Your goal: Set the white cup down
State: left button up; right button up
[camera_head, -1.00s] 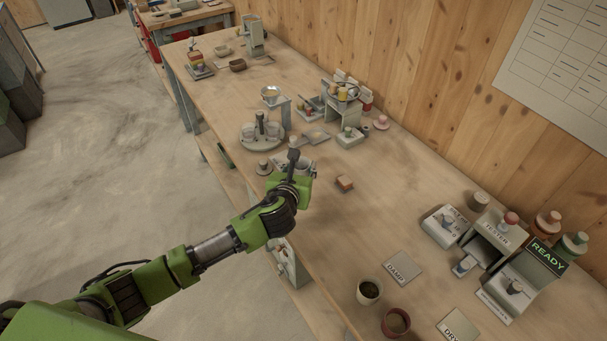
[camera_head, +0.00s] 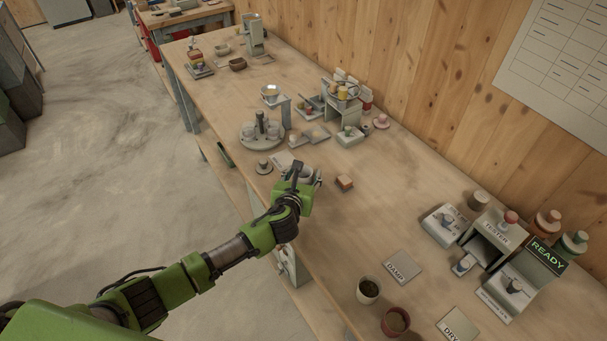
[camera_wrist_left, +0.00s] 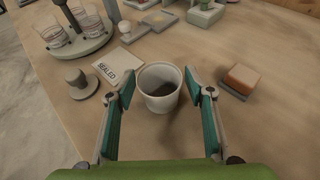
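The white cup (camera_wrist_left: 160,103) is upright between the two fingers of my left gripper (camera_wrist_left: 159,76) in the left wrist view, with dark contents inside. Narrow gaps show between the cup's sides and the fingers, so the gripper looks open around it. The cup appears to stand on the wooden bench top, with a shadow beside its base. In the head view my left gripper (camera_head: 305,178) is low over the bench's front part and hides most of the cup. My right gripper is not in view.
A SEALED card (camera_wrist_left: 120,65) and a grey knobbed disc (camera_wrist_left: 78,84) lie left of the cup. An orange-topped block (camera_wrist_left: 242,79) is at its right. The round glass holder (camera_head: 262,132) stands farther back. Bare bench lies toward the DAMP card (camera_head: 403,266).

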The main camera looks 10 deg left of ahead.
pick_arm(q)
jog(key=shift+r, duration=0.1)
jog(key=shift+s+r, duration=0.1)
jog(key=v, duration=1.2)
